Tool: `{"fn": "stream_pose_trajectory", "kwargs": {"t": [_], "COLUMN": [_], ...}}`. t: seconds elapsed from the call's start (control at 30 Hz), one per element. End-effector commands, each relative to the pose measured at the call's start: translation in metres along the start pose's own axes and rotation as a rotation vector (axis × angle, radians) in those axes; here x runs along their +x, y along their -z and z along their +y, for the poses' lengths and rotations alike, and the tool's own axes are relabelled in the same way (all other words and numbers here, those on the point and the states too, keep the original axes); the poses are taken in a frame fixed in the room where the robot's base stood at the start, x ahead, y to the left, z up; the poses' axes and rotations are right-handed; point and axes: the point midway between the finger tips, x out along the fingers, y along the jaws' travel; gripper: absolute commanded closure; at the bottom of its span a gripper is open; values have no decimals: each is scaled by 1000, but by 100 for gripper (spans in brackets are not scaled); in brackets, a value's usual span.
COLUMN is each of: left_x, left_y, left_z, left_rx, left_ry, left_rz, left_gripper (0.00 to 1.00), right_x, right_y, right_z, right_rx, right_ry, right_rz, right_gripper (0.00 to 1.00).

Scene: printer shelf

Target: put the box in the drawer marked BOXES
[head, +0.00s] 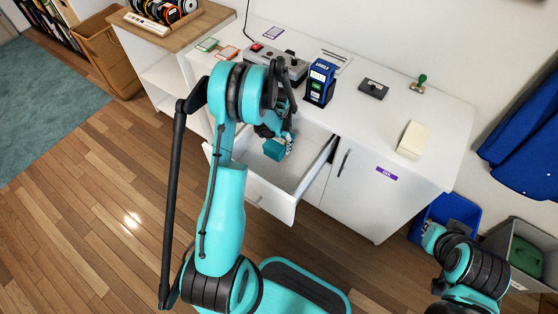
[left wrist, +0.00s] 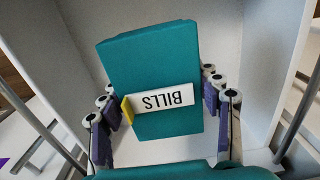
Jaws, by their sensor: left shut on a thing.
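My left gripper (head: 279,138) is shut on a teal box (head: 273,150). The box hangs over an open white drawer (head: 268,207) in the white cabinet. The drawer's inside looks empty where it shows; part of it is hidden by my left arm. No BOXES mark can be read on it. My right arm shows at the lower right, but its gripper does not.
The white counter (head: 440,113) holds a blue stamp device (head: 320,82), a grey machine (head: 278,65), a dark pad (head: 373,88), a green-handled stamp (head: 419,84) and a cream block (head: 413,140). A closed door with a purple label (head: 387,173) is right of the drawer. Bins stand at the right.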

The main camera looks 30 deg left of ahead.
Motion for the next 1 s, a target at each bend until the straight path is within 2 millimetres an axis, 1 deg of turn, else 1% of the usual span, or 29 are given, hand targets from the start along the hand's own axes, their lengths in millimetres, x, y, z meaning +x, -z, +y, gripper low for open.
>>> {"fn": "stream_pose_trajectory", "kwargs": {"t": [0.03, 0.2, 0.37, 0.53, 0.6, 0.8, 0.93, 0.97, 1.0], "left_x": [12, 45, 60, 86, 89, 87, 90, 90, 90], "left_y": [0, 0, 0, 0, 0, 0, 0, 0, 0], "left_z": [0, 0, 1, 1, 1, 1, 1, 1, 1], "left_rx": [0, 0, 0, 0, 0, 0, 0, 0, 0], "left_ry": [0, 0, 0, 0, 0, 0, 0, 0, 0], "left_rz": [0, 0, 0, 0, 0, 0, 0, 0, 0], "left_gripper": [66, 66, 66, 66, 66, 66, 66, 31, 21], "right_x": [6, 17, 22, 31, 32, 30, 30, 30, 30], "right_y": [-4, -12, -16, -22, -23, -22, -22, -22, -22], "right_z": [0, 0, 0, 0, 0, 0, 0, 0, 0], "right_rx": [0, 0, 0, 0, 0, 0, 0, 0, 0], "right_ry": [0, 0, 0, 0, 0, 0, 0, 0, 0], "right_rz": [0, 0, 0, 0, 0, 0, 0, 0, 0], "right_gripper": [100, 100, 100, 100, 100, 100, 100, 100, 100]}}
